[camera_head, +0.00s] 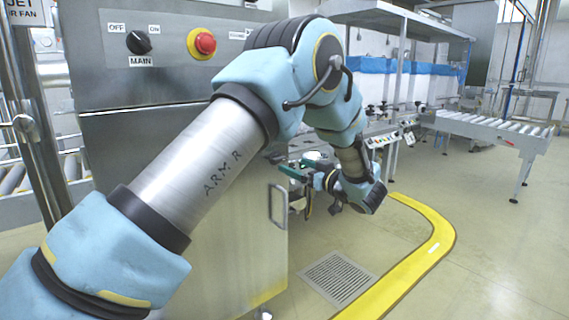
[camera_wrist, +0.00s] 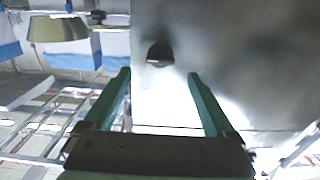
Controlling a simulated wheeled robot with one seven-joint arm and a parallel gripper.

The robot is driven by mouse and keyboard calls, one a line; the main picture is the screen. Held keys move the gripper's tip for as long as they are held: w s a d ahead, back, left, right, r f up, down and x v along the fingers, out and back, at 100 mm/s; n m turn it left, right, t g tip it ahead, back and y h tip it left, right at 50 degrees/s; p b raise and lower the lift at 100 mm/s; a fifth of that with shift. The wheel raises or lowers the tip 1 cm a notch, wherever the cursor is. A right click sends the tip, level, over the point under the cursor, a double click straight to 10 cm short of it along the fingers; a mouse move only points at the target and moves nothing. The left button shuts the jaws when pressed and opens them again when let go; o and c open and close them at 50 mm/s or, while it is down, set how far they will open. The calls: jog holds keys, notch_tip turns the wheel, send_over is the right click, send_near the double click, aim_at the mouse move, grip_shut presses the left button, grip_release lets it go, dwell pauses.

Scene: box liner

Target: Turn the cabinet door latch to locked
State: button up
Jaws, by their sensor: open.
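The cabinet door (camera_head: 235,240) is a metal panel on the lower front of the cabinet, with a bar handle (camera_head: 278,204) near its right edge. In the wrist view a small dark round knob (camera_wrist: 160,54), which looks like the latch, sits on a grey metal face. My gripper (camera_wrist: 158,76) is open, its two green fingers apart and nothing between them. The knob appears just above and between the fingertips; contact is not visible. In the head view my gripper (camera_head: 293,170) is by the cabinet's right side, and the latch is hidden. Its locked or unlocked position is unclear.
The cabinet's upper panel has a black MAIN switch (camera_head: 139,43) and a red button (camera_head: 205,42). A roller conveyor (camera_head: 490,127) stands at the right. A floor grate (camera_head: 339,277) and yellow line (camera_head: 425,250) lie beside the cabinet. The right floor is clear.

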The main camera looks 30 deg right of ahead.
aim_at(281, 160)
jog(key=w, duration=0.3)
jog(key=w+a, duration=0.1)
jog(key=w, duration=0.2)
jog(key=shift+a, duration=0.1)
jog(key=c, duration=1.4)
